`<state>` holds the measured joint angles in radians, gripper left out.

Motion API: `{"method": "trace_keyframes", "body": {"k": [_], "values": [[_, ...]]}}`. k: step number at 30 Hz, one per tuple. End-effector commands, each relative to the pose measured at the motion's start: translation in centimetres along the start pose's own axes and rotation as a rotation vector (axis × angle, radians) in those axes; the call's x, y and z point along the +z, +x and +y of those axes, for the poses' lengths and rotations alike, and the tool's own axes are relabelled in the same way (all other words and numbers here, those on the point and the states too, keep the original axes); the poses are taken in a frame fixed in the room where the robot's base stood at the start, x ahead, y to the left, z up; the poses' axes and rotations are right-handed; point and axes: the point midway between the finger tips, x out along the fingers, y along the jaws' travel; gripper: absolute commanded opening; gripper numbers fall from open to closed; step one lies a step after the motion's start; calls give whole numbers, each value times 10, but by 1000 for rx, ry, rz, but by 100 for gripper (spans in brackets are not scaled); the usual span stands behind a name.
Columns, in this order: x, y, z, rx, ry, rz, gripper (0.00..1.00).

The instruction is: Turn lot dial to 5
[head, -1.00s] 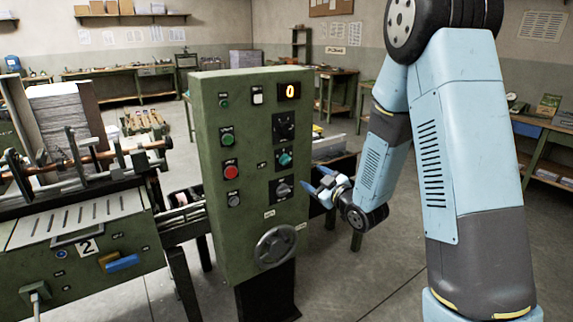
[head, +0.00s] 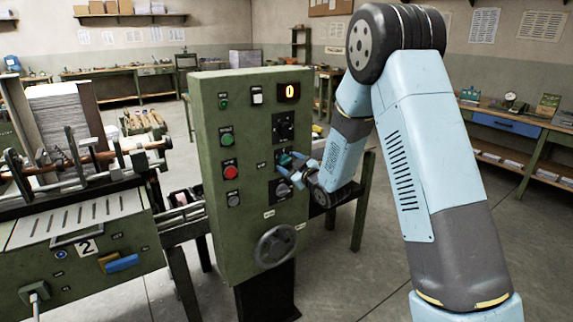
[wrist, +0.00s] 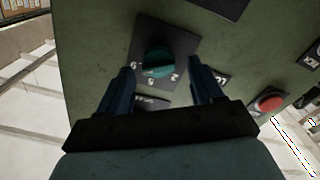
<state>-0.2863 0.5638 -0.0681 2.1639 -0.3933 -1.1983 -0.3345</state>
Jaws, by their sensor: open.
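A teal dial (head: 285,158) sits on a dark square plate in the right column of the green control panel (head: 245,225). In the wrist view the teal dial (wrist: 158,64) shows between and just beyond my two fingers, with small white numbers along the lower edge of its plate. I cannot tell which number it points at. My gripper (head: 300,168) is open in front of the panel, its fingers apart around the dial's line; in the wrist view my gripper (wrist: 160,85) holds nothing. I cannot tell whether a finger touches the dial.
A black knob (head: 283,126) is above the teal dial and a grey knob (head: 283,188) below it. A display reading 0 (head: 289,91) is at the top. A red button (head: 230,172) and a handwheel (head: 276,246) are also on the panel. A machine with paper stands left.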

Motion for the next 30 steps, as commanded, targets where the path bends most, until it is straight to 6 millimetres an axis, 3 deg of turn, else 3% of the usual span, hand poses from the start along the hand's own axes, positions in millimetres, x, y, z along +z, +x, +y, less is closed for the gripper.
{"method": "trace_keyframes", "body": {"k": [13, 30], "values": [[0, 8, -1, -1, 0, 0, 65], [0, 8, -2, -3, 0, 0, 10]]}}
